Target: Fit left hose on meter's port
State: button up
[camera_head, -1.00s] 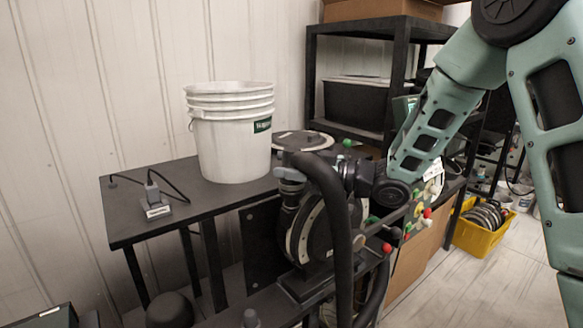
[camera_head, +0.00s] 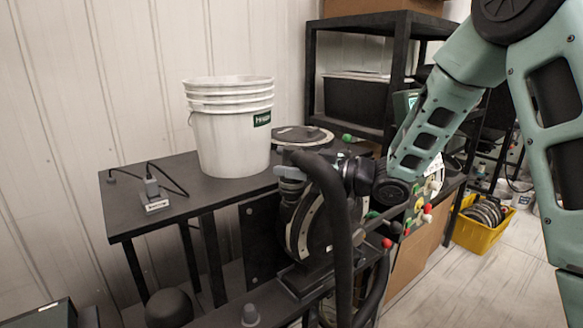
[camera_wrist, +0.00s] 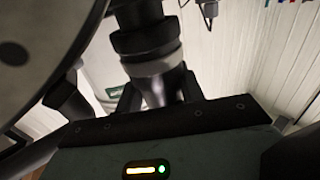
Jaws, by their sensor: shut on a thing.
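The seed meter (camera_head: 303,228) is a dark round housing with a pale ring, mounted beside the bench. The black left hose (camera_head: 338,215) arches up in front of it and bends over toward a grey cuff (camera_head: 290,173) at the meter's upper left. The cuff stands in line above a dark upright port (camera_head: 289,190); I cannot tell whether it is seated. My gripper (camera_wrist: 158,98) is shut on the hose end, whose grey cuff (camera_wrist: 152,66) shows between the fingers in the wrist view. In the head view the hose hides the fingertips.
A white bucket stack (camera_head: 230,130) stands on the dark bench (camera_head: 125,205) behind the meter. A small grey device (camera_head: 153,197) with a cable lies at the bench's left. Red and green knobs (camera_head: 387,243) stick out right of the meter. A yellow crate (camera_head: 480,235) is on the floor.

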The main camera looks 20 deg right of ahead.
jog(key=shift+f+b, duration=0.4)
jog(key=shift+f, duration=0.1)
jog(key=o, duration=1.2)
jog(key=shift+d, duration=0.1)
jog(key=b+v, duration=0.4)
jog(key=v, duration=1.3)
jog(key=shift+s, duration=0.2)
